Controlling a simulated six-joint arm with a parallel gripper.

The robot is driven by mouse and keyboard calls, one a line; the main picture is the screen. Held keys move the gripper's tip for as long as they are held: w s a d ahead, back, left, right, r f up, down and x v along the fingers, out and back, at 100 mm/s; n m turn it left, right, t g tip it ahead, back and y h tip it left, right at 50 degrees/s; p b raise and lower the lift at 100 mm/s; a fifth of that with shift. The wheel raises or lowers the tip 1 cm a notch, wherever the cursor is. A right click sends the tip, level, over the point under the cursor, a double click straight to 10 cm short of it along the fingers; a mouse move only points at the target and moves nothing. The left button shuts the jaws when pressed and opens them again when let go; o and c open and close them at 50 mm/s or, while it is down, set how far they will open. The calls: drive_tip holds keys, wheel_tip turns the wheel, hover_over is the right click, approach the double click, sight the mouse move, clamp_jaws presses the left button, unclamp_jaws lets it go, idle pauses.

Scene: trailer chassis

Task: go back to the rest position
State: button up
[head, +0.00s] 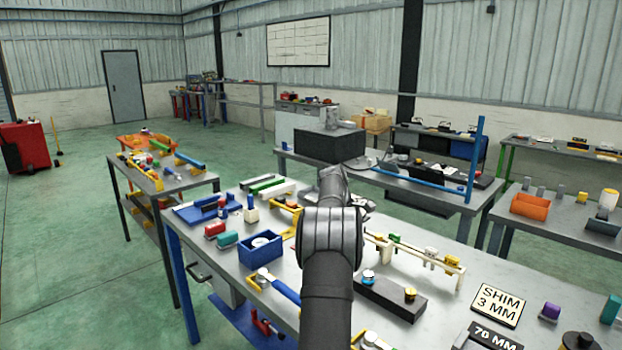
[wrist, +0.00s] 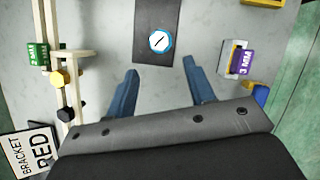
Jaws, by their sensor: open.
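My gripper (wrist: 164,88) shows in the wrist view with its two blue-grey fingers spread wide apart and nothing between them. It is above the grey metal bench (wrist: 105,30), pointing down. A dark plate (wrist: 146,18) with a round white-and-blue piece (wrist: 160,41) lies just beyond the fingertips, apart from them. In the head view my dark arm reaches forward over the bench (head: 232,322), and the arm hides the gripper fingers there.
A cream rack (wrist: 56,22) with coloured pieces stands left in the wrist view, beside a "BRACKET RED" sign (wrist: 28,152). A purple "3 MM" piece (wrist: 243,62) is at right. In the head view, a blue bin (head: 260,249) and a "SHIM 3 MM" sign (head: 497,304) flank the arm.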

approach(367, 273)
drive_tip(key=x, duration=0.9)
drive_tip(key=m, duration=0.2)
drive_tip(key=m+g, duration=0.1)
drive_tip(key=m, duration=0.1)
drive_tip(key=shift+w+d+g+y, duration=0.1)
drive_tip(key=shift+d+g+y, duration=0.05)
drive_tip(key=shift+g+y, duration=0.2)
drive_tip(key=m+y, duration=0.1)
drive_tip(key=m, duration=0.3)
drive_tip(key=shift+w+d+m+g+y, duration=0.1)
drive_tip(key=shift+d+m+g+y, duration=0.05)
drive_tip(key=shift+m+g+y, duration=0.25)
drive_tip(key=m, duration=0.2)
drive_tip(key=m+y, duration=0.1)
drive_tip(key=m, duration=0.1)
drive_tip(key=shift+d+y, duration=0.15)
drive_tip(key=shift+y, duration=0.1)
drive_tip(key=shift+d+r+m+y, duration=0.1)
drive_tip(key=shift+m+y, duration=0.7)
drive_tip(key=shift+m, duration=1.3)
